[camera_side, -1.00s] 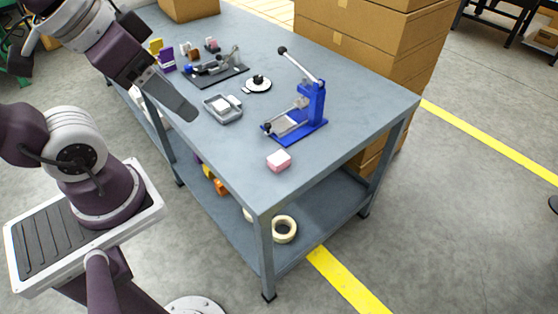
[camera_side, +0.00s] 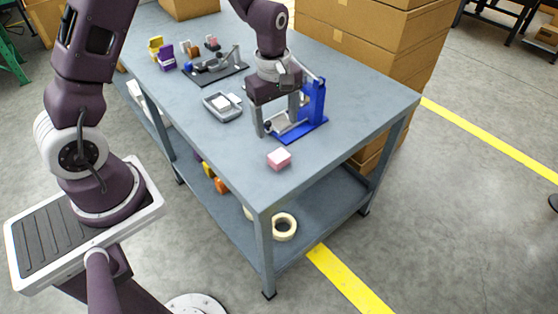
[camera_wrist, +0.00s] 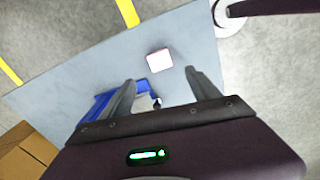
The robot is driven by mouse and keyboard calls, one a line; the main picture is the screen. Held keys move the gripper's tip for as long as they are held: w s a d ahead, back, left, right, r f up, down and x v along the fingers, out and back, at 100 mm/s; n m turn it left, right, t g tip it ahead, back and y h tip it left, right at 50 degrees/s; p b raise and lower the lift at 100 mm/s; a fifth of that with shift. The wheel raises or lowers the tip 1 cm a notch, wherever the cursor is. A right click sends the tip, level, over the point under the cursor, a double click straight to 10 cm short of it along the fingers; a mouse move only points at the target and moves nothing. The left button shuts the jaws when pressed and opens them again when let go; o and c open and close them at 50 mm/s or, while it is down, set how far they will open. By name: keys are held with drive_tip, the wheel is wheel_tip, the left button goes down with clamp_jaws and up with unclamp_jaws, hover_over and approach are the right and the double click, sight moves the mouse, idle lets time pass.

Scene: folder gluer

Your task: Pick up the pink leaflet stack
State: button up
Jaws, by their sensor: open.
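The pink leaflet stack (camera_side: 279,158) is a small block, pink with a paler side, lying on the grey table near its front corner. In the wrist view the stack (camera_wrist: 159,60) lies ahead of the fingertips, roughly between their lines. My gripper (camera_side: 277,128) is open and empty, pointing down above the table beside the blue press, behind the stack and apart from it. In the wrist view both fingers of my gripper (camera_wrist: 160,78) are spread with nothing between the tips.
A blue lever press (camera_side: 314,105) stands close to my gripper and is partly hidden by it. A grey tray (camera_side: 222,108) and a dark fixture (camera_side: 215,69) lie farther back. The table top (camera_side: 235,165) around the stack is clear, with the table edge close by.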

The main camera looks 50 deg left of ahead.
sight(279, 155)
drive_tip(key=shift+n+g, duration=0.3)
drive_tip(key=shift+n, duration=0.5)
drive_tip(key=f, duration=1.1)
drive_tip(key=shift+w+f, duration=0.2)
drive_tip(key=shift+w, duration=0.15)
drive_tip(key=c, duration=1.4)
